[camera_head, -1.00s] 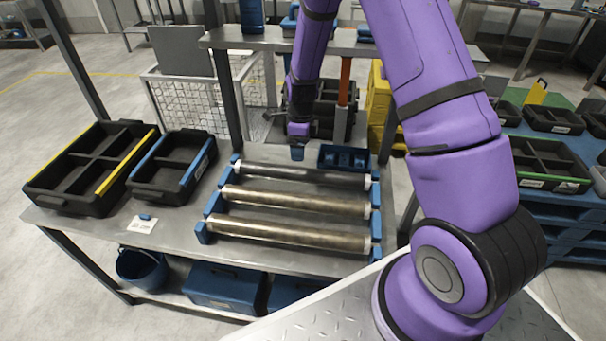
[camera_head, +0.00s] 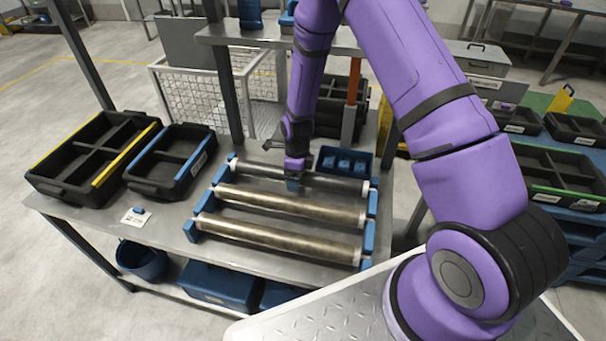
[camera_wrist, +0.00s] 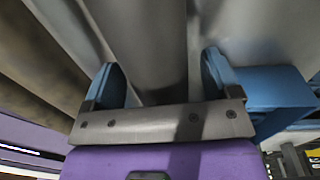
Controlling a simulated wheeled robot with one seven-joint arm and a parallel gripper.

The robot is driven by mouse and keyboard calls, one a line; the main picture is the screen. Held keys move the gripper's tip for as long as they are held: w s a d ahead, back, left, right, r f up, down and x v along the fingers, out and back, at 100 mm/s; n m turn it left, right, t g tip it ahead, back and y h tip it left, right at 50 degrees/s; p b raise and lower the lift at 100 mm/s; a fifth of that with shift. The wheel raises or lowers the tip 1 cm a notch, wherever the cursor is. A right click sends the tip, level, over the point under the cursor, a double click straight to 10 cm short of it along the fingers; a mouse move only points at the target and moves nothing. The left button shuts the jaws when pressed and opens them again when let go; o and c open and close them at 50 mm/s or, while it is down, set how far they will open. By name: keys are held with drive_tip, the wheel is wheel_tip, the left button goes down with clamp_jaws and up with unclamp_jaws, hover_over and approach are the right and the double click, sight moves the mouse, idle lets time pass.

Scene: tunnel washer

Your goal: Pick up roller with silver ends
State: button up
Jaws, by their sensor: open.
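Three rollers lie side by side across blue holders (camera_head: 369,236) on the metal table. The back roller (camera_head: 335,182) has a dark grey body; the middle roller (camera_head: 290,204) and front roller (camera_head: 280,238) look brass-coloured. All have pale ends, too small to tell silver from white. My gripper (camera_head: 293,184) points down at the back roller, left of its middle. In the wrist view my gripper (camera_wrist: 165,80) is open, its blue fingers on either side of the grey roller (camera_wrist: 150,45). Contact with the roller cannot be told.
A small blue bin (camera_head: 344,160) stands just behind the back roller. Black trays (camera_head: 97,157) with yellow and blue edges sit at the table's left. A raised shelf (camera_head: 270,38) and its post (camera_head: 228,100) stand behind my forearm.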

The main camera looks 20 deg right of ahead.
clamp_jaws()
idle(0.3)
wheel_tip(320, 180, up, 10)
drive_tip(key=shift+r, duration=0.1)
idle(0.6)
